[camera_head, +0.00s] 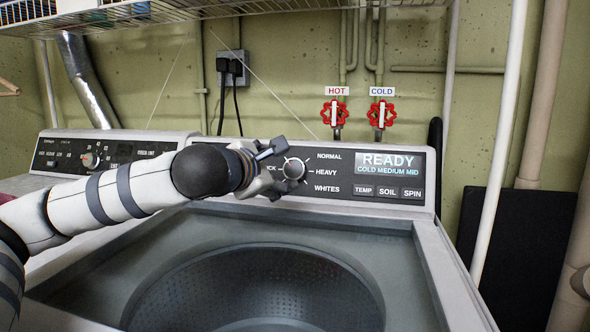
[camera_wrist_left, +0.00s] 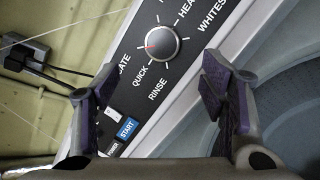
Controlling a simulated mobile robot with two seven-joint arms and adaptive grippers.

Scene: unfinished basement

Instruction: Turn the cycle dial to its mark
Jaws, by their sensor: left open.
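The cycle dial (camera_head: 294,168) is a round silver knob on the washer's dark control panel, ringed by cycle names such as NORMAL, HEAVY and WHITES. In the left wrist view the dial (camera_wrist_left: 162,43) shows whole, with a red pointer line at its left side. QUICK and RINSE are printed below it there. My left gripper (camera_head: 273,169) is open just left of the dial in the head view. In the wrist view its fingers (camera_wrist_left: 150,90) are spread wide, with the dial beyond the gap and apart from them. My right gripper is not in view.
The washer display (camera_head: 389,164) reads READY, COLD MEDIUM MID, above TEMP, SOIL and SPIN buttons (camera_head: 387,192). The open tub (camera_head: 255,290) lies below the panel. A second machine's panel (camera_head: 100,154) is at left. Red HOT and COLD valves (camera_head: 335,113) and a wire shelf (camera_head: 130,14) are behind.

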